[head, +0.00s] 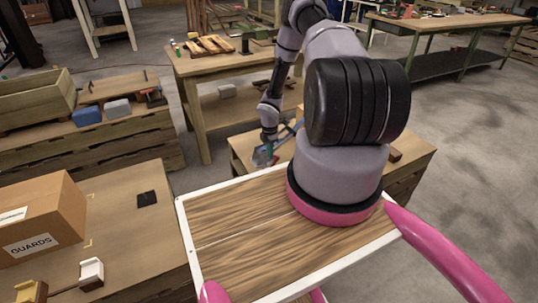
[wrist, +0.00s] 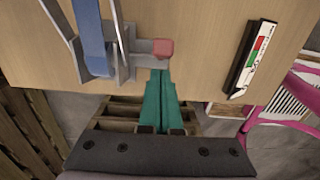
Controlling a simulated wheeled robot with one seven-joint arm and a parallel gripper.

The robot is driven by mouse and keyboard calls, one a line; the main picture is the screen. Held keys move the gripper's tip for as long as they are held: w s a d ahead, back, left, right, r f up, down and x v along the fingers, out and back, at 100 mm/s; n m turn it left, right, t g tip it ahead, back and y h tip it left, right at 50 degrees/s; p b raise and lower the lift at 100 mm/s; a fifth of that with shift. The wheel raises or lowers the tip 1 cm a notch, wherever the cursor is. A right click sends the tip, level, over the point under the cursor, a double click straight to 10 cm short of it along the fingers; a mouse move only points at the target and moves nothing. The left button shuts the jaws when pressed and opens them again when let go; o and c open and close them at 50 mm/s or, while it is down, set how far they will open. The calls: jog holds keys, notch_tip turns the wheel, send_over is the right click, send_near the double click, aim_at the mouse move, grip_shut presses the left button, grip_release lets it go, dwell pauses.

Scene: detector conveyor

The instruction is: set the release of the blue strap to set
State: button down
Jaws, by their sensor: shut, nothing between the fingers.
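In the wrist view, the blue strap (wrist: 90,38) runs through a grey metal bracket (wrist: 118,70) on a wooden top. A grey release lever with a red knob (wrist: 162,48) sticks out to the right of the bracket. My gripper (wrist: 161,74) has teal fingers, shut together and empty. Their tips are at the lever just below the knob in the picture; I cannot tell whether they touch. In the head view, my arm reaches down to a low wooden table (head: 412,160), where the strap and release are too small to make out.
A small panel (wrist: 251,58) with red, green and white areas lies right of the lever. A slatted wooden base shows below the top's edge. In the head view, a GUARDS carton (head: 40,220) stands on the left table, and a workbench (head: 205,70) stands behind.

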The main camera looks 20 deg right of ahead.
jog(key=shift+r, duration=0.1)
jog(key=shift+r, duration=0.7)
notch_tip(320, 180, up, 12)
jog(key=a, duration=0.1)
jog(key=shift+a+f, duration=0.2)
jog(key=shift+a, duration=0.2)
dwell(0.4)
